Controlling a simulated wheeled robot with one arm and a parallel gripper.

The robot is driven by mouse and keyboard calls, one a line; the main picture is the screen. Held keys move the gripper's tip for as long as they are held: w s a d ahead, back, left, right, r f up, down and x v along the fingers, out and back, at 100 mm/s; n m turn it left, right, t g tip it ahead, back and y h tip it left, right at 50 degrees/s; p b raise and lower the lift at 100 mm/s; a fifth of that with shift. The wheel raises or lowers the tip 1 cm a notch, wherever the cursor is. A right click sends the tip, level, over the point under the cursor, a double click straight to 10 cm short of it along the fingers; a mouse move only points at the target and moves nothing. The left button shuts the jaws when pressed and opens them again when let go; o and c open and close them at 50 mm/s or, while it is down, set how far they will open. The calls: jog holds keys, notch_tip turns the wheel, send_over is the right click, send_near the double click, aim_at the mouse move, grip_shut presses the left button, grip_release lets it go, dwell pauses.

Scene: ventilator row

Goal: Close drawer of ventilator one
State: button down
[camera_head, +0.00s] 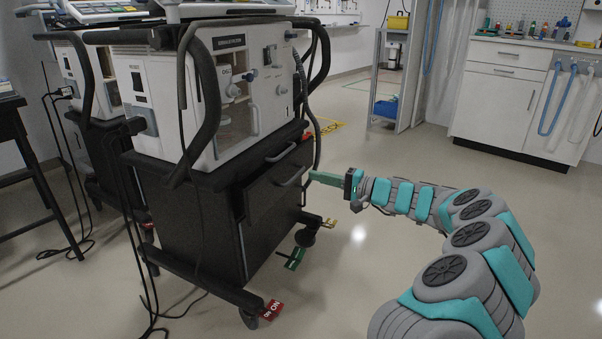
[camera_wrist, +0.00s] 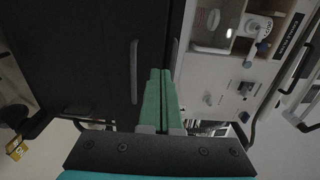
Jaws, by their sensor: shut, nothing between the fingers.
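The near ventilator (camera_head: 235,85) is a white unit on a black cart (camera_head: 190,225); its label is too small to read. A black drawer (camera_head: 262,200) with a curved handle (camera_head: 291,178) is on the cart's front and appears to stand out a little. Another handle (camera_head: 283,152) lies above it. My gripper (camera_head: 313,176) has green fingers, shut and empty, pointing at the cart front just right of the drawer handle. In the wrist view the shut fingers (camera_wrist: 160,90) reach toward the dark front between two handles; I cannot tell whether they touch it.
A second ventilator (camera_head: 103,78) on a cart stands behind to the left, with hanging cables. A black table (camera_head: 22,160) is at far left. Red (camera_head: 270,310) and green (camera_head: 294,259) pedals are at the cart's base. A white cabinet (camera_head: 500,95) stands at the back right.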

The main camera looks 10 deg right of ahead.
jog(key=v, duration=0.3)
jog(key=shift+s+d+r, duration=0.1)
jog(key=shift+s+d, duration=0.15)
jog(key=shift+d, duration=0.05)
jog(key=c, duration=1.5)
grip_release()
jog(key=shift+s+d, duration=0.1)
jog(key=o, duration=0.3)
jog(key=w+a+f, duration=0.1)
jog(key=w+a+f+h, duration=0.1)
jog(key=a+f, duration=0.1)
jog(key=w+a+f+g+h, duration=0.1)
jog(key=shift+w+a+f, duration=0.2)
jog(key=shift+a+f, duration=0.15)
jog(key=shift+o, duration=0.2)
jog(key=n+t+h, duration=0.9)
jog(key=n+h, duration=0.7)
jog(key=h, duration=0.3)
send_near(292, 178)
jog(key=w, duration=0.2)
jog(key=shift+g, duration=0.3)
jog(key=shift+d+x, duration=0.15)
jog(key=shift+x, duration=1.8)
jog(key=shift+d+x, duration=0.1)
jog(key=shift+x, duration=1.85)
jog(key=shift+s+r, duration=0.1)
jog(key=shift+s, duration=0.05)
